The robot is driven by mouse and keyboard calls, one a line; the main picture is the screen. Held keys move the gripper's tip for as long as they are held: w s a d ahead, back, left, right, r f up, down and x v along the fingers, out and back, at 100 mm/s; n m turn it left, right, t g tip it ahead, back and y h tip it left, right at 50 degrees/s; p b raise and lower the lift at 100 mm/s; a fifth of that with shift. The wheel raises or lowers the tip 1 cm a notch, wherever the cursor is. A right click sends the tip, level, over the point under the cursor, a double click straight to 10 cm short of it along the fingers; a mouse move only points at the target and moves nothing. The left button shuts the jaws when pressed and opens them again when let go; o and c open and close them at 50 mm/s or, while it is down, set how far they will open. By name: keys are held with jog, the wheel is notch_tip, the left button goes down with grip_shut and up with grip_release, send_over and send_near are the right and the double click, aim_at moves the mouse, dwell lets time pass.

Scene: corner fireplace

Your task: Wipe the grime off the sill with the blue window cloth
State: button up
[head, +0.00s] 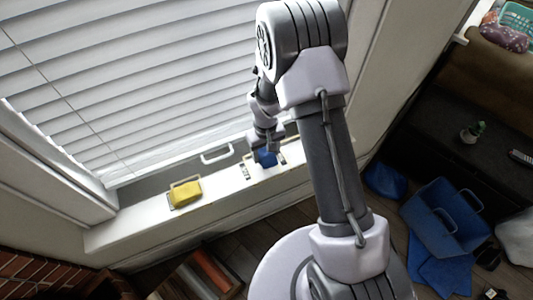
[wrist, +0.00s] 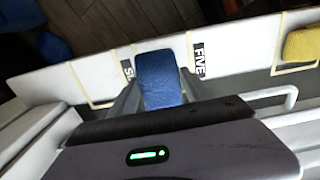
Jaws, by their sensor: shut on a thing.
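The blue window cloth (head: 265,159) is a small folded pad at the white window sill (head: 135,225). It also shows in the wrist view (wrist: 161,80). My gripper (head: 264,146) is shut on it, with a finger on each side in the wrist view (wrist: 160,92). The cloth lies over a tape-outlined part of the sill, between a label reading "FIVE" (wrist: 199,60) and a partly hidden label (wrist: 127,68). I cannot tell whether it presses on the sill. No grime is clearly visible; the cloth and gripper hide part of the sill.
A yellow sponge-like block (head: 186,194) sits on the sill to the left, inside another tape outline. A window handle (head: 216,154) and blinds (head: 130,70) are behind the sill. A blue bin (head: 440,230) stands on the floor at right. A box of books (head: 205,272) lies below the sill.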

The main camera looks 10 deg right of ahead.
jog(key=shift+r+p, duration=0.95)
jog(key=shift+r, duration=0.75)
